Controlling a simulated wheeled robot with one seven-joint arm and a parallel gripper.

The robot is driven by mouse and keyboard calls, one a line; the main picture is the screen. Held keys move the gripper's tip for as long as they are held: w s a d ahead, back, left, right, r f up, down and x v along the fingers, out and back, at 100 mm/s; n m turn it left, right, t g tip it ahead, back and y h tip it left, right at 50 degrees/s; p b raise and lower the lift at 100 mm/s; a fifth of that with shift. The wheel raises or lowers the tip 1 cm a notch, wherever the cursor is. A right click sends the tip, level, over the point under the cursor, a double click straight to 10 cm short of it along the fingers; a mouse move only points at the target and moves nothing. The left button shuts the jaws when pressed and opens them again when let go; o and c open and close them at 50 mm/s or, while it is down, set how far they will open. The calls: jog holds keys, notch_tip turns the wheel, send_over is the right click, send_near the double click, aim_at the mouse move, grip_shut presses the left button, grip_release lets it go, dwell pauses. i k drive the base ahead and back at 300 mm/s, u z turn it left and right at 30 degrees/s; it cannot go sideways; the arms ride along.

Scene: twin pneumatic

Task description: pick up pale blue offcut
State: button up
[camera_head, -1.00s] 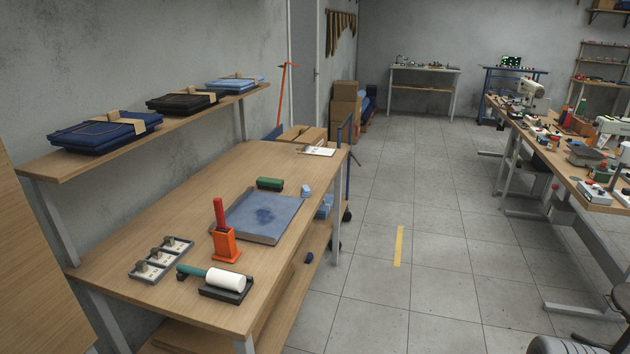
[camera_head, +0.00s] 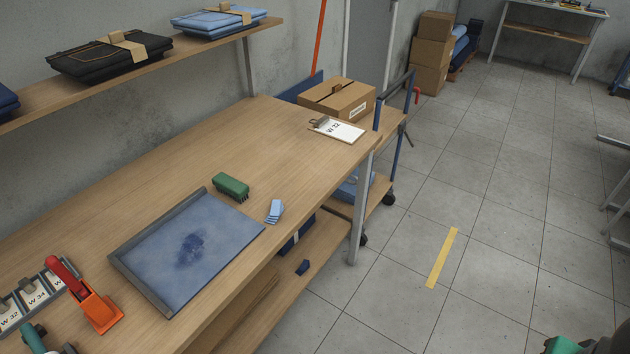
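The pale blue offcut (camera_head: 275,211) is a small light-blue piece. It sits on the wooden workbench (camera_head: 290,160) near its right edge, to the right of the green brush-like block (camera_head: 231,186) and just beyond the right corner of the grey tray (camera_head: 147,290). A blue cloth (camera_head: 205,240) with a dark patch lies in the tray. A smaller dark blue piece (camera_head: 302,267) lies on the shelf below the bench.
An orange tool with a red handle (camera_head: 95,305) stands at the lower left. A clipboard (camera_head: 338,130) lies at the bench's far end, near a cardboard box (camera_head: 340,98). A cart with dark wheels stands past the bench end. Grey floor (camera_head: 400,300) to the right is largely clear.

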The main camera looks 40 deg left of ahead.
aim_at(277, 209)
jog(key=i, duration=0.5)
jog(key=u, duration=4.15)
jog(key=i, duration=0.5)
jog(key=z, duration=0.05)
